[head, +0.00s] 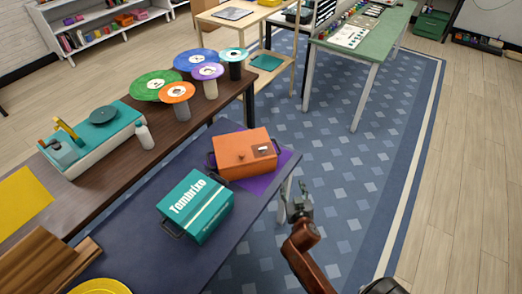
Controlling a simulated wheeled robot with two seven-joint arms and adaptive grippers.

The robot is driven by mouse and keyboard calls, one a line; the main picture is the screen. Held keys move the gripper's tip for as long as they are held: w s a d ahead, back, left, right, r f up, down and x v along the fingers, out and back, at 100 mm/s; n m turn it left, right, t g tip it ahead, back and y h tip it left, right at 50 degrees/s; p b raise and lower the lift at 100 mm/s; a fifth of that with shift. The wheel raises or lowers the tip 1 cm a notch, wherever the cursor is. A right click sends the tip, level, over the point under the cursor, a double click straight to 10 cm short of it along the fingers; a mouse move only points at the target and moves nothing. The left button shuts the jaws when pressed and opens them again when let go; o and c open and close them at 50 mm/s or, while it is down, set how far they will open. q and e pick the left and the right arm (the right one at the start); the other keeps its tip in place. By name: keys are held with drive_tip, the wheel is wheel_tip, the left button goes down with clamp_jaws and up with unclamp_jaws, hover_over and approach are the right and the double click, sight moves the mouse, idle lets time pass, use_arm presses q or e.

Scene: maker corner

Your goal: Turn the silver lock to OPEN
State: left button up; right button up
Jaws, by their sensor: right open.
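An orange box (243,146) stands on a purple mat (285,158) near the right end of the dark table. A small dark plate with a light centre, possibly the silver lock (263,149), sits on its top right part. Its markings are too small to read. A small round dark spot (241,158) lies left of it. My right gripper (297,193) is open and empty, beyond the table's right edge and to the lower right of the box, apart from it. My left gripper is out of view.
A teal box labelled Tambrixo (197,205) stands just below-left of the orange box. A brown table (110,165) behind holds round coloured discs on stands and a teal-topped machine (95,140). The patterned rug (340,190) right of my table is clear.

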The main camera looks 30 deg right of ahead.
sight(263, 149)
drive_tip(key=w+a+r+n+t+y, duration=0.1)
drive_tip(key=w+a+r+t, duration=0.4)
drive_tip(key=w+r, duration=0.45)
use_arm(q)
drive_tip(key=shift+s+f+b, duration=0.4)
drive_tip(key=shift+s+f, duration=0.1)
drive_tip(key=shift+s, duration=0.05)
use_arm(e)
drive_tip(key=shift+a+f+x, duration=0.1)
drive_tip(key=shift+f+x, duration=0.1)
drive_tip(key=shift+x, duration=1.3)
drive_tip(key=shift+a+f+x, duration=0.1)
drive_tip(key=shift+f+x, duration=0.05)
drive_tip(key=shift+x, duration=1.3)
drive_tip(key=shift+f+x, duration=0.2)
drive_tip(key=shift+x, duration=1.3)
drive_tip(key=shift+w, duration=0.1)
drive_tip(key=shift+c, duration=0.5)
drive_tip(key=c, duration=1.1)
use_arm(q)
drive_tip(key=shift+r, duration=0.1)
use_arm(e)
drive_tip(key=shift+y, duration=0.4)
